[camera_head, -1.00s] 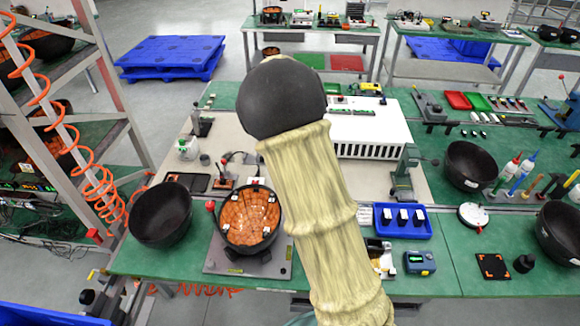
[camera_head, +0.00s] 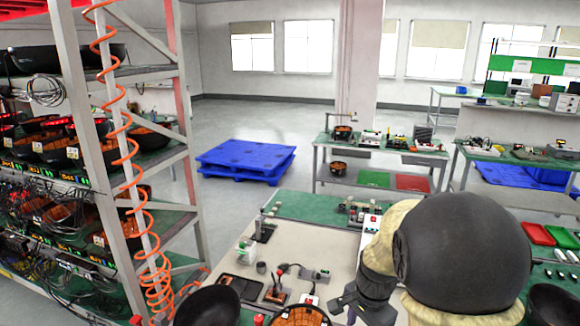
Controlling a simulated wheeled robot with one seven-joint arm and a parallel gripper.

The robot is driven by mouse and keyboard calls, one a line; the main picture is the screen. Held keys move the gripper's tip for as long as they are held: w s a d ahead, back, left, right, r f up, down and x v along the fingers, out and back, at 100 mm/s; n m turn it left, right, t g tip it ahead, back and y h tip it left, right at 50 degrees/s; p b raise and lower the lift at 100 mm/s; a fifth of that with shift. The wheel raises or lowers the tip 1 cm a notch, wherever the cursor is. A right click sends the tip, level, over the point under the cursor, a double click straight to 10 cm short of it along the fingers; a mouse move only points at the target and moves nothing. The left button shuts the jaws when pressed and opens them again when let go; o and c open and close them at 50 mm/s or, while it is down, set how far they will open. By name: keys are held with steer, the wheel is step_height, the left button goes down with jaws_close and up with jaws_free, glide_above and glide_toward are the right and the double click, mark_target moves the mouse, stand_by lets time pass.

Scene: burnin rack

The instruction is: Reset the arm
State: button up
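My arm, in a beige sleeve with a large black rounded joint, fills the lower right of the head view. It is bent, with the joint close to the camera. What appears to be my gripper (camera_head: 350,301) is a dark grey part below the sleeve, over the pale bench mat (camera_head: 325,245). It is small and partly cut off by the lower edge, so I cannot tell whether its fingers are open or shut. I see nothing clearly held in it.
A metal rack (camera_head: 85,125) with black bowls, cables and a coiled orange hose (camera_head: 133,170) stands close on the left. An orange-lined bowl (camera_head: 300,316) and a black bowl (camera_head: 208,308) sit at the bottom edge. Blue pallets (camera_head: 245,160) lie on open floor behind.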

steer(key=s+a+n+t, duration=0.1)
steer(key=s+n, duration=1)
steer(key=shift+t, duration=0.3)
steer(key=shift+w+r, duration=0.1)
steer(key=shift+w, duration=0.05)
